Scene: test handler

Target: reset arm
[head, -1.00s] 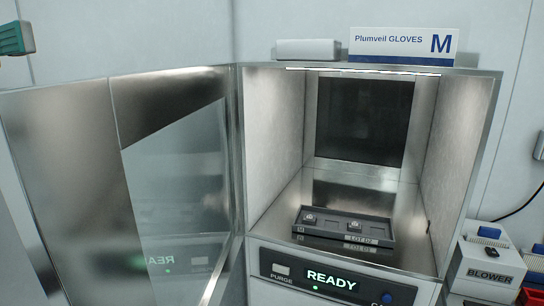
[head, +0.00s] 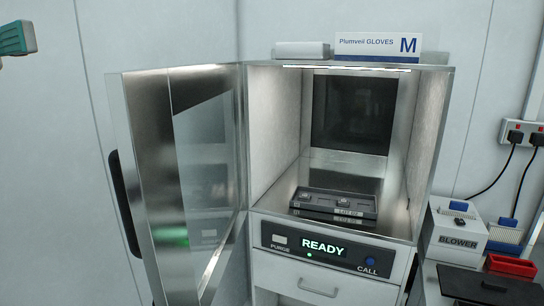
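A teal block-shaped piece with dark ridges (head: 16,38) shows at the upper left edge. I cannot tell whether it is part of my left gripper or something held there, and no fingers show clearly. My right gripper is out of view. The test handler's chamber (head: 345,165) is open in front of me, with its metal and glass door (head: 205,175) swung out to the left. A dark tray (head: 335,203) lies on the chamber floor, holding small parts. The panel display (head: 323,246) reads READY. No arm shows inside the chamber.
A glove box marked M (head: 377,46) and a pale block (head: 301,50) stand on top of the handler. At right are a blower (head: 455,240), a red bin (head: 510,265), a dark mat (head: 485,287) and wall sockets with cables (head: 524,134). The open door takes up space at left.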

